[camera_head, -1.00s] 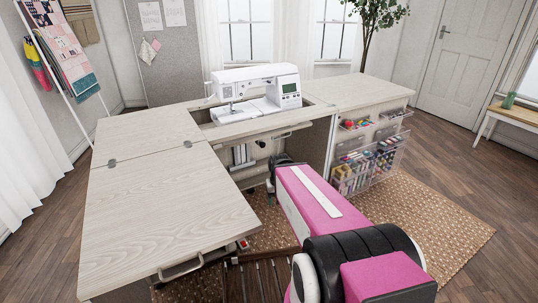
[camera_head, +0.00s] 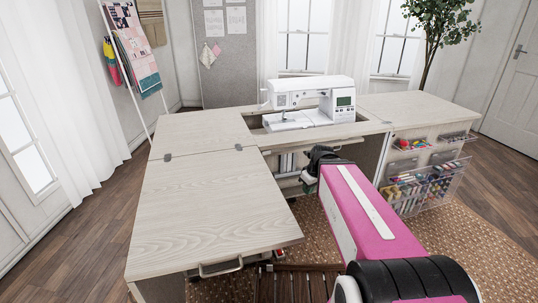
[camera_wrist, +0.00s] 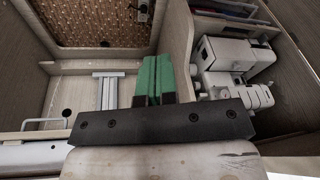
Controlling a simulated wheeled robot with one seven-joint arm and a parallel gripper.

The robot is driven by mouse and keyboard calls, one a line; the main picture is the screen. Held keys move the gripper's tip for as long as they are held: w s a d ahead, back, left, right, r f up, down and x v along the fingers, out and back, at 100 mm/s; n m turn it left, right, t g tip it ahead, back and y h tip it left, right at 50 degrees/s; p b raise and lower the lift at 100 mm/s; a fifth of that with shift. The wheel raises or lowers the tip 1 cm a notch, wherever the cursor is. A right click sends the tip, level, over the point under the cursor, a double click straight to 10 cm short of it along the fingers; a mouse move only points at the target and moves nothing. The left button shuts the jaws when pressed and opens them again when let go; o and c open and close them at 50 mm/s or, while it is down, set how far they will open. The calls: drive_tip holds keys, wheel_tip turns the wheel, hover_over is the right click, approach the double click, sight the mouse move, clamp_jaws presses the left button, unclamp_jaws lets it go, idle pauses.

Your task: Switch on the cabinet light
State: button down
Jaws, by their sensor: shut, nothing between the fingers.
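The sewing cabinet (camera_head: 210,215) has a pale wood top, with a fold-out leaf toward me. My gripper (camera_wrist: 153,62) has green fingers that are together and empty in the wrist view. They point into the cabinet's wooden interior (camera_wrist: 185,40), beside an upright divider. In the head view my wrist is in front of the cabinet's open middle bay, and the fingertips are mostly hidden. A small pale fitting (camera_wrist: 142,12) shows at the top of the wrist view; I cannot tell whether it is a switch. I cannot make out the light or its switch for certain.
A white sewing machine (camera_head: 313,101) sits in the cabinet top. A white machine (camera_wrist: 232,70) stands in the compartment right of my fingers. Clear bins of supplies (camera_head: 425,185) hang at the right. A metal rail (camera_wrist: 107,90) lies close left of my fingers.

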sight(267, 152)
drive_tip(key=w+a+r+n+t+y, duration=0.1)
drive_tip(key=w+a+r+n+y, duration=0.1)
drive_tip(key=a+r+n, duration=0.3)
drive_tip(key=w+a+r+n+y, duration=0.2)
drive_tip(key=w+a+r+n, duration=0.2)
drive_tip(key=r+n, duration=0.5)
wheel_tip(267, 152, up, 3)
drive_tip(key=shift+a+f+t, duration=0.1)
drive_tip(key=shift+a+t, duration=0.25)
drive_tip(key=shift+t, duration=0.05)
drive_tip(key=shift+w+a+f, duration=1.05)
drive_tip(key=shift+a+f, duration=0.15)
drive_tip(key=shift+f, duration=0.1)
drive_tip(key=shift+w+a+f, duration=1.05)
drive_tip(key=shift+a+f, duration=0.1)
drive_tip(key=shift+f, duration=0.2)
drive_tip(key=shift+w+a+f, duration=1.05)
drive_tip(key=shift+a+f, duration=0.15)
drive_tip(key=shift+f, duration=0.1)
